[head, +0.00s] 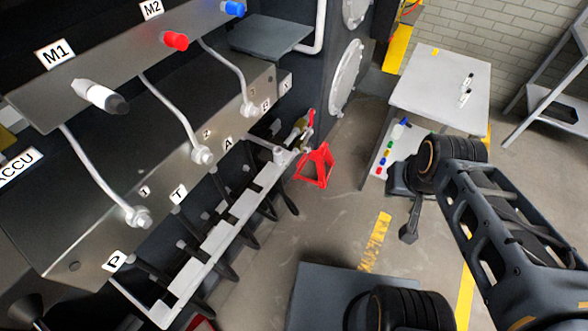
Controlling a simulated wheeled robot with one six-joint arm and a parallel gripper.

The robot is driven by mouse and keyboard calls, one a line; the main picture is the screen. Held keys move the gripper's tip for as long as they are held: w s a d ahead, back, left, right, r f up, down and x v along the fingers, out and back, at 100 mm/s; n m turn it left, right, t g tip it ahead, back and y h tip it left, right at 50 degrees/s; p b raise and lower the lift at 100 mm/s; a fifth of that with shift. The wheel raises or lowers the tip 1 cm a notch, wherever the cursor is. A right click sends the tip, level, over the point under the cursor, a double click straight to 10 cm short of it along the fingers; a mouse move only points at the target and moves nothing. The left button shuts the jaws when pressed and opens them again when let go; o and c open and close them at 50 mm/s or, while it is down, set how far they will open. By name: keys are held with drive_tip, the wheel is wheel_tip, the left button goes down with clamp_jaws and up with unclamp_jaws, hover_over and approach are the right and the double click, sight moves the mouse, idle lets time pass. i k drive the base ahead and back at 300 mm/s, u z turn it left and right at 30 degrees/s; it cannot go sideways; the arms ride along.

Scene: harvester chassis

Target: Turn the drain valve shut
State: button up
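What looks like the drain valve, a brass-coloured body (299,128) with a red lever (310,122), sits at the far end of the grey hose rail, beside the dark chassis. The lever runs roughly up and down in the picture; its exact angle to the body is too small to tell. My gripper (408,234) hangs over the floor to the right of the valve, well apart from it and touching nothing that I can see. Its fingers are dark and seen small, so whether they are open or shut is unclear.
A red stand (316,166) is on the floor just below the valve. The grey hose rail (215,238) and several hoses lie left. A light worktable (440,88) with small coloured parts stands behind my arm. Floor between the stand and my gripper is clear.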

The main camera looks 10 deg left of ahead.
sight(304, 156)
drive_tip(key=u, duration=0.95)
drive_tip(key=i, duration=0.95)
